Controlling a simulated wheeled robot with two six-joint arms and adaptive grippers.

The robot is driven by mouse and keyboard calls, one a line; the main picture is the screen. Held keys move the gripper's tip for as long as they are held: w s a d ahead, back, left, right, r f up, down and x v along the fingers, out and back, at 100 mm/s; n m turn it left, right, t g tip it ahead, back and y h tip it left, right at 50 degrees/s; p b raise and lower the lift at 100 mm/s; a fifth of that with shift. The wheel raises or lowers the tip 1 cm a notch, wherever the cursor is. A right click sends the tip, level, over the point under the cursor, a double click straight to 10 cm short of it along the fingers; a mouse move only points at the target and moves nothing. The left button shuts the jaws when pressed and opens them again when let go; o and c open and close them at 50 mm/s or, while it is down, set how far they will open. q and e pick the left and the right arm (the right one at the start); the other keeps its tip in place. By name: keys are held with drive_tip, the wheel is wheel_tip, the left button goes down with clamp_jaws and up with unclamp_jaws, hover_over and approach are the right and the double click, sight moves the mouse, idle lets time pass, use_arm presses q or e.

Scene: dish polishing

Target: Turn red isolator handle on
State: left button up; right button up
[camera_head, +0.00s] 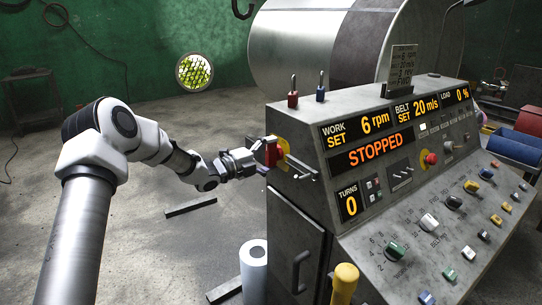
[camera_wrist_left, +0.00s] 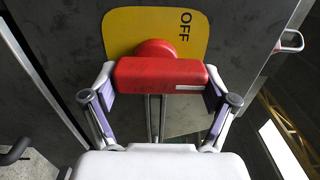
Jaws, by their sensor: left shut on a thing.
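The red isolator handle (camera_wrist_left: 160,74) sits on a yellow plate (camera_wrist_left: 122,28) marked OFF on the side of the grey control console. In the head view the red handle (camera_head: 271,152) and the yellow plate (camera_head: 283,147) show at the console's left side. My left gripper (camera_head: 258,154) reaches it from the left. In the left wrist view the fingers of my left gripper (camera_wrist_left: 160,92) are at both ends of the handle, shut on it. The handle lies crosswise in this view. My right gripper is not in view.
The grey console (camera_head: 300,215) carries lit displays, one reading STOPPED, and several knobs. A red mushroom button (camera_head: 430,159) is on its face. A white cylinder (camera_head: 254,270) and a yellow-topped post (camera_head: 345,278) stand at its foot. Floor to the left is mostly clear.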

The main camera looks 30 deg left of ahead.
use_arm(q)
drive_tip(key=o, duration=1)
drive_tip(key=shift+d, duration=0.1)
drive_tip(key=shift+c, duration=0.2)
drive_tip(key=v, duration=1.2)
drive_tip(key=shift+f, duration=0.1)
